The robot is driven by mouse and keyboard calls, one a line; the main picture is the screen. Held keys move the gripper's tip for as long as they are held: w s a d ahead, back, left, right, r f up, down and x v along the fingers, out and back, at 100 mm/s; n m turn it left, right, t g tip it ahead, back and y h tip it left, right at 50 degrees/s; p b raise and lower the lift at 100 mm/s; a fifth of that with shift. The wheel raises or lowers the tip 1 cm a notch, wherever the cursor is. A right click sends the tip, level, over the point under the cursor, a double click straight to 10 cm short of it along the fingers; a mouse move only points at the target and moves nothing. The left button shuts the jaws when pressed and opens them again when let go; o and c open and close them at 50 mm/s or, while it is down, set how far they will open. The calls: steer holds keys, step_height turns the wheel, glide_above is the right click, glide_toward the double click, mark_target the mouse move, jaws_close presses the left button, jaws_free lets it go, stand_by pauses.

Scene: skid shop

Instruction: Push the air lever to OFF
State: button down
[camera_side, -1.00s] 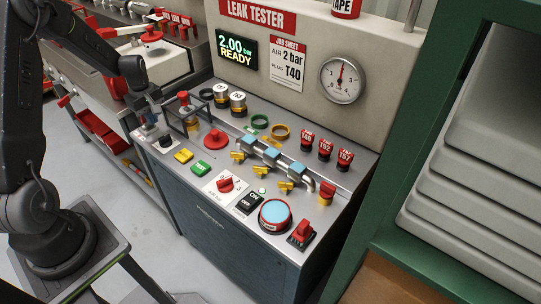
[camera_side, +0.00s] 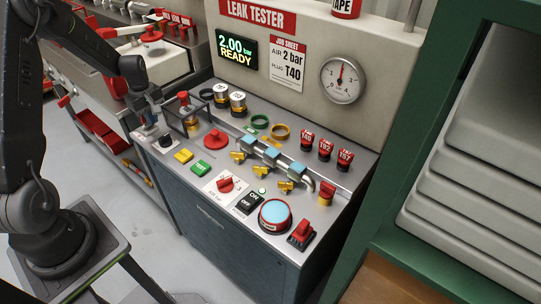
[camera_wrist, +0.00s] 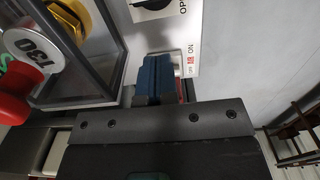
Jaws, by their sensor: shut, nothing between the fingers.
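The white ON/OFF label plate (camera_wrist: 191,58), with a small red mark, shows in the wrist view just right of my fingertips. The air lever itself is mostly hidden behind my gripper; a bit of pale metal and red shows along the fingers' right edge, and I cannot tell the lever's position or whether I touch it. My gripper (camera_wrist: 156,66) has blue fingers closed together with nothing between them. In the side view my gripper (camera_side: 148,128) is low at the left end of the leak tester bench (camera_side: 245,240).
A black knob (camera_wrist: 152,3) marked OPEN is just above the label plate. The side view shows a gauge (camera_side: 343,80) and a display (camera_side: 237,51) reading 2.00 bar READY.

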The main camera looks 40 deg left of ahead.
steer(key=shift+a, duration=0.2)
steer(key=shift+a, duration=1.7)
steer(key=shift+d, duration=0.85)
step_height(320, 180, up, 8)
stand_by(0.5)
